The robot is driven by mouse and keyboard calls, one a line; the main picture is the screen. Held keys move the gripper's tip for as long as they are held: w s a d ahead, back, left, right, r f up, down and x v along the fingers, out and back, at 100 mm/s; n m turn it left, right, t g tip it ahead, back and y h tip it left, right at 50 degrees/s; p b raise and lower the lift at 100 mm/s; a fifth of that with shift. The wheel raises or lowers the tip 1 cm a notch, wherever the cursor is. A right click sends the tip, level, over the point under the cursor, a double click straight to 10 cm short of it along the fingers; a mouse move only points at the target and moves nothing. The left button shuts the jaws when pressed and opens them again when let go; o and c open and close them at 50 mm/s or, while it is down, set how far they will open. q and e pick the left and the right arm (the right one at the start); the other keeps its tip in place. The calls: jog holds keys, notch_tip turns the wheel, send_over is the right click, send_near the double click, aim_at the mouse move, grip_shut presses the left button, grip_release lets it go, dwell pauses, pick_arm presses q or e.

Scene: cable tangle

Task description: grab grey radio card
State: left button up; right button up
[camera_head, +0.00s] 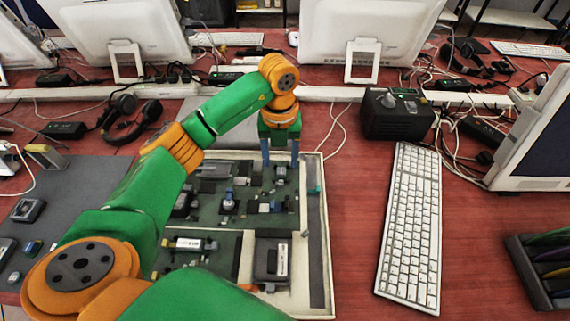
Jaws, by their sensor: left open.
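My left gripper (281,152) hangs from the green and orange arm over the far right part of a circuit board in a pale frame (318,240). Its two blue-grey fingers point down and stand apart, with nothing seen between them. A small grey part (281,172) sits on the board just below the fingers; I cannot tell whether they touch it. A larger grey module with a pale label (271,260) sits at the board's near right. I cannot tell which grey part is the radio card. My arm hides the board's left side. My right gripper does not show.
A white keyboard (412,225) lies right of the board, with bare red table between. A black box (397,113) and loose cables stand behind. A grey mat (75,190) with small parts lies left. A monitor (540,135) and a black tray (540,268) are at right.

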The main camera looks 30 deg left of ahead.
aim_at(281, 172)
pick_arm(q)
notch_tip(281, 172, down, 4)
jog(key=shift+w+f, duration=0.1)
jog(key=shift+f, duration=0.05)
grip_shut()
